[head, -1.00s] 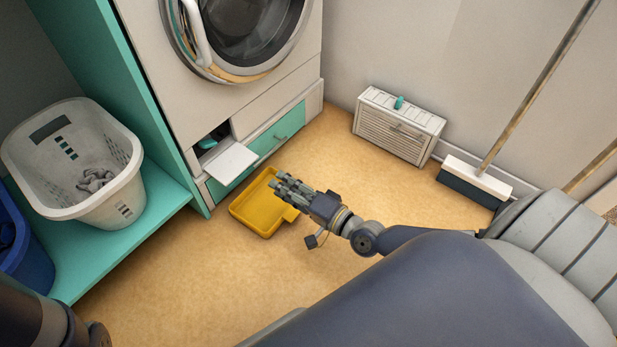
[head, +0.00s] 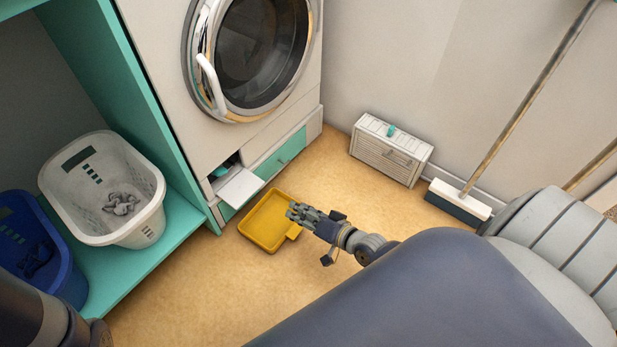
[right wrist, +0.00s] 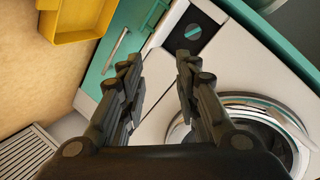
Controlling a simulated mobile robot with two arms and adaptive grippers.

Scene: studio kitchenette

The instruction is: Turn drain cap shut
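The drain cap (right wrist: 193,32) shows in the right wrist view as a dark round knob with a teal bar across it, inside an opening low on the white washing machine. In the head view only a bit of its teal (head: 221,170) shows, in the opening behind the lowered white flap (head: 241,187). My right gripper (head: 296,212) is above the floor at the right edge of the yellow tray, apart from the cap. Its two fingers (right wrist: 159,63) are spread and empty, pointing towards the machine front. My left gripper is out of view.
The yellow tray (head: 247,234) lies on the floor before the machine. A teal drawer front (head: 285,152) is beside the flap. A white slatted box (head: 385,158) and a broom (head: 459,199) stand by the wall. A white basket (head: 67,199) and a blue basket (head: 75,287) are at left.

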